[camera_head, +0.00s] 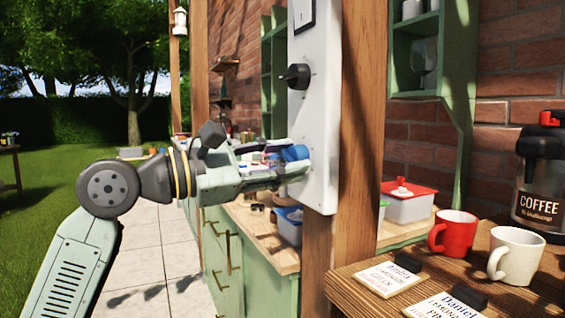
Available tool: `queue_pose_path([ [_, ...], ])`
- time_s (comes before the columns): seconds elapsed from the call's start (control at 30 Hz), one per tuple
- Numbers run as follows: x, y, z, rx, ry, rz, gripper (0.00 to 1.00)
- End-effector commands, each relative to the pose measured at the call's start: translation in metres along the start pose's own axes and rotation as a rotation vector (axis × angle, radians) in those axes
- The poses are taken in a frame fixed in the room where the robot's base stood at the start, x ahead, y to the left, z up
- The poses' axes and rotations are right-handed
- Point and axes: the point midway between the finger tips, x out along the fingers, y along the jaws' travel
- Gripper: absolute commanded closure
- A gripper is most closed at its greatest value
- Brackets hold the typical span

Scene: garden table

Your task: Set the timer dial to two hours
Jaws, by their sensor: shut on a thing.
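A white panel (322,120) is fixed upright to a wooden post. A black knob (295,76) sticks out from its upper part. A blue knob (294,153) shows low on the panel, at my fingertips. My gripper (292,164) reaches in from the left and is shut on the blue knob. The fingers hide part of this knob, and its marks and setting cannot be read. I cannot tell from labels which knob is the timer dial. A framed plate (303,14) is at the panel's top, cut off by the picture edge.
A green bench (262,283) with a wooden top stands behind the panel. At the right, a wooden table (420,270) holds a red mug (453,233), a white mug (515,254), a coffee dispenser (540,175) and cards. Paving and lawn at the left are open.

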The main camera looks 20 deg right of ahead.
Motion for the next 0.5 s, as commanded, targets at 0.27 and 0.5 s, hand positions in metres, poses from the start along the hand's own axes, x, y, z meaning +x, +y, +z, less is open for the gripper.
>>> queue_pose_path([
  [0.27, 0.0008, -0.0033, -0.0001, 0.009, 0.001, -0.009, 0.94],
  [0.5, 0.0008, -0.0035, -0.0002, 0.008, 0.001, -0.010, 0.61],
])
